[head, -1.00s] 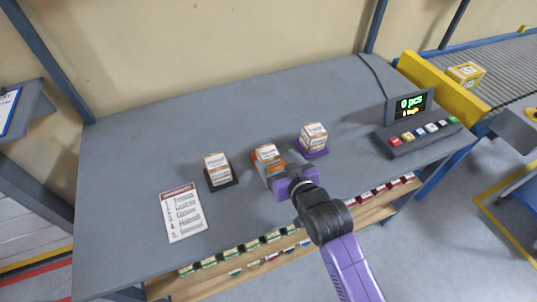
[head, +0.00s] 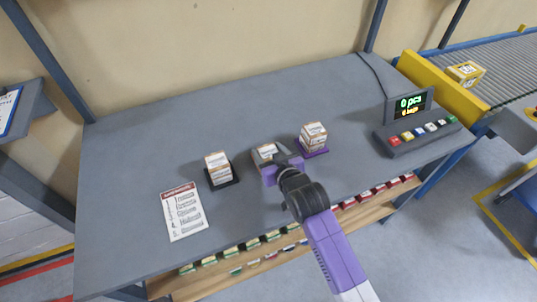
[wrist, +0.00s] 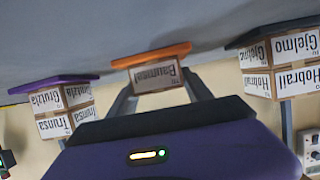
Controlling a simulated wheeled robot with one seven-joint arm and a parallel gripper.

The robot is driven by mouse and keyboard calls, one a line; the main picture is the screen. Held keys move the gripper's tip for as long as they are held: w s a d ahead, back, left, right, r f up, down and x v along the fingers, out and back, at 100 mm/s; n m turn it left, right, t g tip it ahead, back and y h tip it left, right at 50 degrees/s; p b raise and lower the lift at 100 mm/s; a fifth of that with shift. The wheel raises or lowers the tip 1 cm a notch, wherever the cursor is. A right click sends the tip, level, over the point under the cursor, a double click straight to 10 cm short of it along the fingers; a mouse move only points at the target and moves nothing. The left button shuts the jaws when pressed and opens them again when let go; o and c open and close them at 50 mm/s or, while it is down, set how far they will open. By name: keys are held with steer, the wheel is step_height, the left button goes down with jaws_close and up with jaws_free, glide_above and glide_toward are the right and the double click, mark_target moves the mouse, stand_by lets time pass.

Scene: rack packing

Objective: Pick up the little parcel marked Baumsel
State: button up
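The little parcel with a label that seems to read Baumsel stands on an orange mat (wrist: 152,54) in the wrist view (wrist: 158,77), which shows things upside down. In the head view the parcel (head: 265,151) is partly covered by my gripper (head: 277,163), and the mat is hidden. In the wrist view my gripper (wrist: 159,84) is open, with one finger at each side of the parcel. I cannot tell whether either finger touches it.
Parcels marked Hobrall and Gjelmo (head: 217,167) stand on a black mat at left. Parcels marked Trunsa and Grulzla (head: 313,134) stand on a purple mat close at right. A printed list (head: 184,211) and a button console (head: 418,134) lie farther out. The back of the table is clear.

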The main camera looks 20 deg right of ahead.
steer(key=c, duration=0.9)
steer(key=shift+r, duration=0.1)
steer(key=shift+c, duration=0.2)
